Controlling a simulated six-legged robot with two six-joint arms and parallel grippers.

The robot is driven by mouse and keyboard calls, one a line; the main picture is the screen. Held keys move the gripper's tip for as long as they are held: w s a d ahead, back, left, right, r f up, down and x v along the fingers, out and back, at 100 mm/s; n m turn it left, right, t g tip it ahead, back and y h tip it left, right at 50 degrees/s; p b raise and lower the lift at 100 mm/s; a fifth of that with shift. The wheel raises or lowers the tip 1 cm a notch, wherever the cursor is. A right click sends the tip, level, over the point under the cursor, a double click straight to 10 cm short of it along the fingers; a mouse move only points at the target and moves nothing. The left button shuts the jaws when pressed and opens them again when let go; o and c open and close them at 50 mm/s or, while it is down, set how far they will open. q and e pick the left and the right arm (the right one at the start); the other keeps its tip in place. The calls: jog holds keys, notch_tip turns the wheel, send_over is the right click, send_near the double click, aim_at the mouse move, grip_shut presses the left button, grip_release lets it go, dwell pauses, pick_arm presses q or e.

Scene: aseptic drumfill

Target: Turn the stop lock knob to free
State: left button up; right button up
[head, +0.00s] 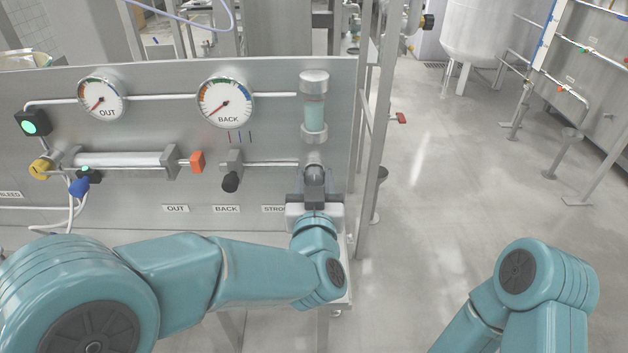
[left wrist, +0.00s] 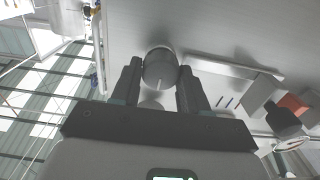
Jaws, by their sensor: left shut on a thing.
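The stop lock knob appears to be the grey round knob (left wrist: 160,68) between my left fingers in the left wrist view. A white line runs on its face. In the head view it is mostly hidden behind my left gripper (head: 314,183), at the panel above a partly covered label starting "STRO". My left gripper (left wrist: 159,78) is shut on the knob, one dark finger on each side. Which way the knob is set cannot be read. My right arm shows at the lower right of the head view, its gripper out of frame.
The steel panel (head: 130,222) carries two gauges (head: 226,103), a sight glass (head: 315,105), a black knob (head: 230,182), an orange block (head: 197,161), and yellow and blue knobs at left. A metal post (head: 378,120) stands right of the panel. Open floor (head: 450,190) lies beyond.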

pick_arm(q)
jog(key=shift+f+n+b, duration=0.15)
jog(key=shift+n+b, duration=0.25)
jog(key=shift+b, duration=0.3)
jog(key=n+b, duration=0.4)
jog(key=b, duration=0.1)
jog(key=n+b, duration=0.5)
jog(key=shift+a+f+b, duration=0.15)
jog(key=shift+b, duration=0.15)
jog(key=n+b, duration=0.3)
jog(key=n, duration=0.1)
jog(key=shift+n+b, duration=1.45)
jog(key=shift+n, duration=0.55)
jog(key=o, duration=1)
jog(key=shift+a, duration=0.1)
